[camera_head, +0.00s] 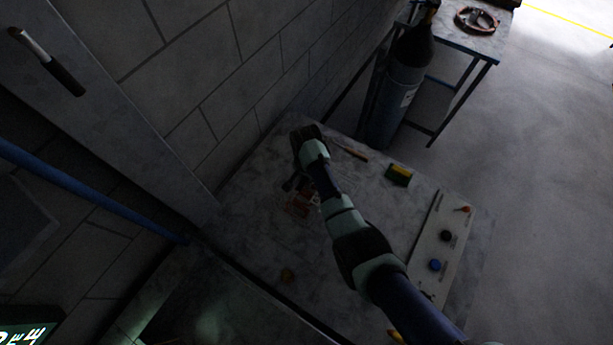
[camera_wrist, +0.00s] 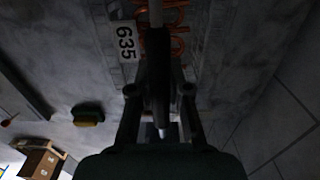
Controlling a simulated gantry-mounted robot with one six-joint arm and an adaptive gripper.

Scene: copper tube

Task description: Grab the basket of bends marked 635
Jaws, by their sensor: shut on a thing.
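The wire basket of bends (camera_head: 300,205) stands on the grey table, with orange copper bends in it. In the wrist view a white label reading 635 (camera_wrist: 125,42) is on the basket's side, and the copper bends (camera_wrist: 178,30) show beside it. In the head view my gripper (camera_head: 298,184) is dark and small, at the basket, partly covered by my own arm.
A yellow-green sponge (camera_head: 398,175) and a panel with coloured knobs (camera_head: 440,243) are on the table's right. A wooden-handled tool (camera_head: 351,152) lies behind. A gas cylinder (camera_head: 405,85) stands past the far edge, near another table (camera_head: 470,42). A block wall (camera_head: 220,90) borders the left.

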